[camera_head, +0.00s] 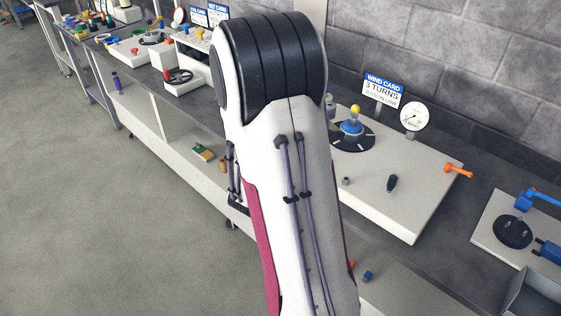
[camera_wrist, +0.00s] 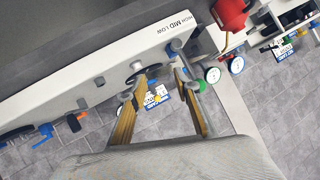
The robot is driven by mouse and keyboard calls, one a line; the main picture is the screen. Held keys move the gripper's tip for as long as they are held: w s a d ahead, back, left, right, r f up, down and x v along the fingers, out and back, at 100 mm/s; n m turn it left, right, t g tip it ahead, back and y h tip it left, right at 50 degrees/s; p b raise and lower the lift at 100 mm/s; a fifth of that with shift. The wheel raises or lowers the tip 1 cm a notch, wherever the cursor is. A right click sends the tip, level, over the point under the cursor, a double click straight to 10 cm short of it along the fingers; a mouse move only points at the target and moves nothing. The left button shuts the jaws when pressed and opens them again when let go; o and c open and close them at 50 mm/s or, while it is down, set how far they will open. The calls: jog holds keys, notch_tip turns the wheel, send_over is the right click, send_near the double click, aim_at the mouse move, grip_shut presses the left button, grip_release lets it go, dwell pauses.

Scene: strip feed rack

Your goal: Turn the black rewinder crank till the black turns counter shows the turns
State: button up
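The wind card (camera_head: 381,90) reads "3 TURNS" and, in smaller letters, seemingly "TENSION LOW". It stands behind a white station plate (camera_head: 415,215). A black handle (camera_head: 392,183) stands on this plate; I cannot tell whether it is the rewinder crank. A black disc (camera_head: 352,145) carries a blue part with a yellow top (camera_head: 353,118). I cannot make out the turns counter or a reading on it. My gripper (camera_wrist: 157,72) is open in the wrist view, with nothing seen held between its fingers. My arm hides it in the head view.
A round gauge (camera_head: 414,116) and an orange lever (camera_head: 458,171) are at the station's right. A second plate with blue parts (camera_head: 535,198) is farther right. In the wrist view a white panel (camera_wrist: 85,75) bears "HIGH MID LOW", and a red object (camera_wrist: 230,14) is near the top.

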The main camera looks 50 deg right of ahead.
jog(key=shift+w+a+r+n+t+y, duration=0.2)
jog(key=shift+w+a+r+t+y, duration=0.05)
jog(key=shift+w+a, duration=0.3)
jog(key=shift+w+a+r+n+t+y, duration=0.2)
jog(key=shift+w+a+t+y, duration=0.05)
jog(key=shift+w+a, duration=0.3)
